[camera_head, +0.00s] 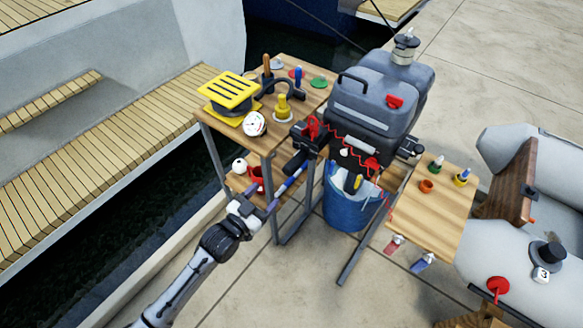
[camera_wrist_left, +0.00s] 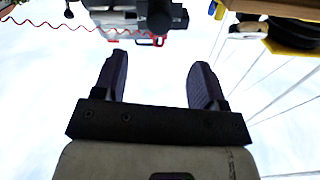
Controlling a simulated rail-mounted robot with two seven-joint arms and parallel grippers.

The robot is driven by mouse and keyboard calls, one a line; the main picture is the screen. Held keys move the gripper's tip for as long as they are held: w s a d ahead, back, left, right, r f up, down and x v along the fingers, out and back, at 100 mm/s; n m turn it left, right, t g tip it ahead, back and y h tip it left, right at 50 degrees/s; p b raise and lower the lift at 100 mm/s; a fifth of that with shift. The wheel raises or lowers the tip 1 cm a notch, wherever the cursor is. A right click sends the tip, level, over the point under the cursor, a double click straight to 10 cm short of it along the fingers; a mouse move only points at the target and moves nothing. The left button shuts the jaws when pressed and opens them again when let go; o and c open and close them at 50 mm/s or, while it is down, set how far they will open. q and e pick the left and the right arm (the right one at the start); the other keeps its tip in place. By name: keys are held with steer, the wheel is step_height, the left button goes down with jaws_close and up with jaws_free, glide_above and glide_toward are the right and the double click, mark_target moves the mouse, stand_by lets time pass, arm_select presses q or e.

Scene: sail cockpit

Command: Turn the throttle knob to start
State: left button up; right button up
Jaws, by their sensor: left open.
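The outboard motor (camera_head: 375,100) is a grey and black unit with a red coiled cord. A black throttle grip (camera_head: 296,162) sticks out at its lower left. In the left wrist view the dark round end of what looks like this grip (camera_wrist_left: 160,16) is ahead of the fingertips, near the top edge. My left gripper (camera_head: 272,183) is in front of the grip and a little below it in the picture. In the left wrist view its two dark fingers (camera_wrist_left: 158,75) are wide apart with nothing between them. My right gripper is in neither view.
A blue bucket (camera_head: 350,208) is below the motor. A small wooden table (camera_head: 440,215) and a grey inflatable boat (camera_head: 500,255) are at the right.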

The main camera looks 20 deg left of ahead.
mark_target(286, 173)
arm_select(q)
steer(key=b+x, duration=0.4)
steer(key=x, duration=0.9)
steer(key=shift+d, duration=0.1)
steer(key=c, duration=0.9)
steer(key=m+p, duration=0.2)
steer(key=p, duration=0.1)
steer(key=shift+r+m, duration=0.2)
steer(key=shift+m, duration=0.2)
steer(key=shift+m+p, duration=0.85)
steer(key=shift+m, duration=0.25)
steer(key=shift+f+m+p, duration=0.15)
steer(key=shift+m+p, duration=0.55)
steer(key=shift+m, duration=0.9)
